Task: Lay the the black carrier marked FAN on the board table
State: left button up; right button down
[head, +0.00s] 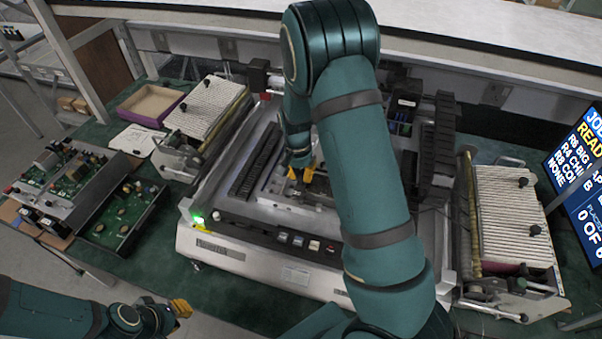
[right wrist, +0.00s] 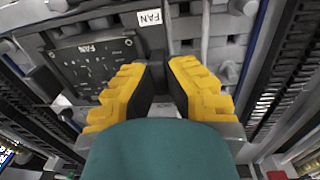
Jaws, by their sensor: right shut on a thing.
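The black carrier marked FAN (right wrist: 88,68) is a dark panel with white markings, left of the fingers in the right wrist view. My right gripper (right wrist: 159,85) is shut on it, with a narrow gap between the finger pads; the grasped part is mostly hidden by the fingers. In the head view my right gripper (head: 302,174) points down over the middle of the machine, low over the pale metal board table (head: 268,200). My arm hides much of that area, including the carrier. My left gripper (head: 181,308) is at the bottom left, away from the machine; its jaw opening is unclear.
Dark slotted rails flank the board table. Ribbed feeders stand left (head: 205,106) and right (head: 512,215). Green circuit boards (head: 118,213) lie at the left. A screen (head: 580,180) stands at the right edge.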

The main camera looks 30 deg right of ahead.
jog(key=shift+f, duration=0.45)
dwell(0.5)
jog(key=c, duration=1.1)
grip_release()
jog(key=c, duration=0.3)
jog(key=shift+r, duration=0.1)
jog(key=shift+r+p, duration=1.75)
jog(key=shift+r, duration=1.7)
